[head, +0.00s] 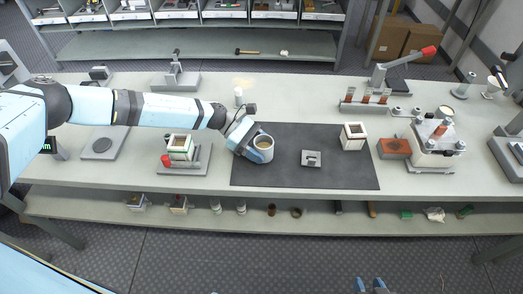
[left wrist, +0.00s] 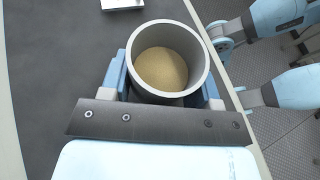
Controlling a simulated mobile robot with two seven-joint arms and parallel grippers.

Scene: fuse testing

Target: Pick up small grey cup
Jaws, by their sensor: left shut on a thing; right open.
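The small grey cup (head: 266,154) stands upright at the left part of the dark mat, with tan grainy material inside. My left gripper (head: 257,147) is shut on it, coming in from the left. In the left wrist view the cup (left wrist: 150,40) sits between the two blue fingers, one on each side of its wall. Whether its base touches the mat is hard to tell. My right gripper (head: 370,285) shows only as two separated blue fingertips at the bottom edge of the head view, open and apart from the table.
A brick-coloured block (head: 394,148) and a press (head: 436,145) stand to the right. A red-handled device (head: 181,155) stands left of the mat. The mat's front is clear.

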